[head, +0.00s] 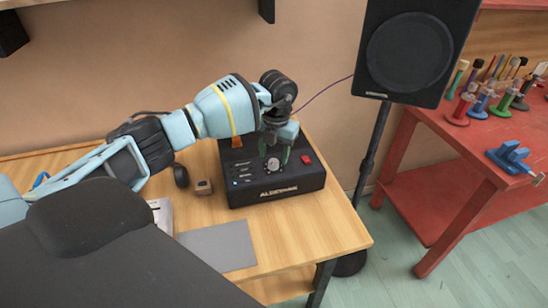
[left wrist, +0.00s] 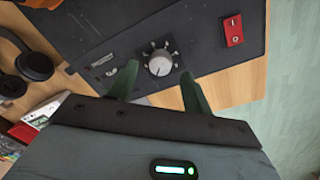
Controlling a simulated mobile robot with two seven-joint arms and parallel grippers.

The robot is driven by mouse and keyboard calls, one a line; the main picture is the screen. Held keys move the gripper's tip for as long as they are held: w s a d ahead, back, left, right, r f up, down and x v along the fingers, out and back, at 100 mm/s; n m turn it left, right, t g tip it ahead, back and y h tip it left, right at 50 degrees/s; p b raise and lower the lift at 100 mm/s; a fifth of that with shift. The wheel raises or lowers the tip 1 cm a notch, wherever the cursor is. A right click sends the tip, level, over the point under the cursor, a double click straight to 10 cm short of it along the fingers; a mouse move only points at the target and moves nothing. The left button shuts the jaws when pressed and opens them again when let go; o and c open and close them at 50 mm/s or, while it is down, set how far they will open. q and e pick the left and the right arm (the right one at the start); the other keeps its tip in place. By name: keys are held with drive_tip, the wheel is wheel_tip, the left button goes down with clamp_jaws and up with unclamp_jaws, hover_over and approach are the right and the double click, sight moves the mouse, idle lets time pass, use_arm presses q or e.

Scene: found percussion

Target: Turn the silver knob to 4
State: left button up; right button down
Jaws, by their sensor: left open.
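The silver knob (left wrist: 160,64) sits on the top panel of a black box (head: 276,191), with a ring of pale marks around it. Its pointer and the numbers are too small to read. In the head view the knob (head: 272,164) shows between the fingers. My left gripper (head: 274,157) is over the box, pointing down. In the left wrist view its two green fingers (left wrist: 158,82) are open, one on each side of the knob and apart from it. My right gripper is not in view.
A red switch (left wrist: 233,30) sits beside the knob on the box, also in the head view (head: 306,159). Headphones (left wrist: 27,70) and a small block (head: 204,187) lie to the left. A grey mat (head: 218,246) lies in front. A speaker (head: 412,50) stands right of the table.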

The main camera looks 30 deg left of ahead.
sight(273, 164)
use_arm(q)
drive_tip(key=shift+f, duration=1.15)
drive_tip(key=c, duration=1)
drive_tip(key=shift+o, duration=0.2)
